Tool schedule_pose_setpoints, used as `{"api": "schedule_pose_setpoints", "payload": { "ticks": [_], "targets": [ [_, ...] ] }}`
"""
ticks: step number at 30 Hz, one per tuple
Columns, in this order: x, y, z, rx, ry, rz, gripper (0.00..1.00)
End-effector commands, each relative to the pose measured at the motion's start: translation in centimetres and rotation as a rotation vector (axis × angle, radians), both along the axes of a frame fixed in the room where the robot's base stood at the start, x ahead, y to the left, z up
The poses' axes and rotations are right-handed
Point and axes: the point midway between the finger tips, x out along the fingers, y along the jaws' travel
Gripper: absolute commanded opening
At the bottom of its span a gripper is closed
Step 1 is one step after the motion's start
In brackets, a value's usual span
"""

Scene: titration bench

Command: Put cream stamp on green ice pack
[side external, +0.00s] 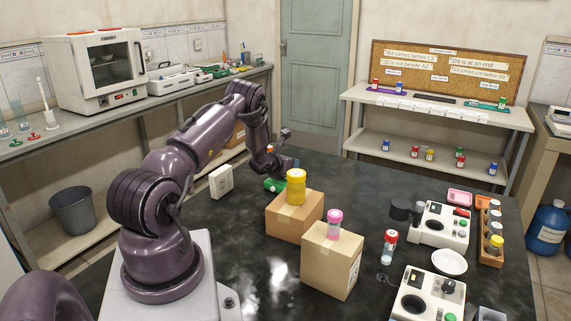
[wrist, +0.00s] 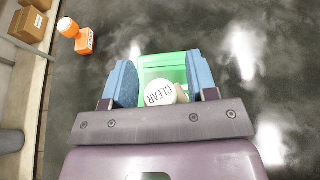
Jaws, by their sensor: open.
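The green ice pack (wrist: 162,64) lies on the dark bench, just beyond my fingers in the wrist view. It also shows in the side view (side external: 274,186), below my gripper. The cream stamp (wrist: 160,94), round-topped and marked CLEAR, is between my fingers, over the near part of the ice pack. It appears to stand on the pack, but its underside is hidden.
An orange bottle-like object (wrist: 72,31) is at the upper left of the wrist view. A white outlet box (side external: 221,181) is to the left.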

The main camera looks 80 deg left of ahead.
Motion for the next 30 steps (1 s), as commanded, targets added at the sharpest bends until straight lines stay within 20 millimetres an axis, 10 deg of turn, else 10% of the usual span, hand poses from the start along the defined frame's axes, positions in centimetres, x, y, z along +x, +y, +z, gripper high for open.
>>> {"api": "schedule_pose_setpoints", "payload": {
  "ticks": [24, 30],
  "targets": [
    [-7.2, -7.2, 4.6, 0.0, 0.0, 0.001, 0.53],
    [-6.4, -8.7, 6.0, 0.016, 0.0, -0.061, 0.53]
  ]
}}
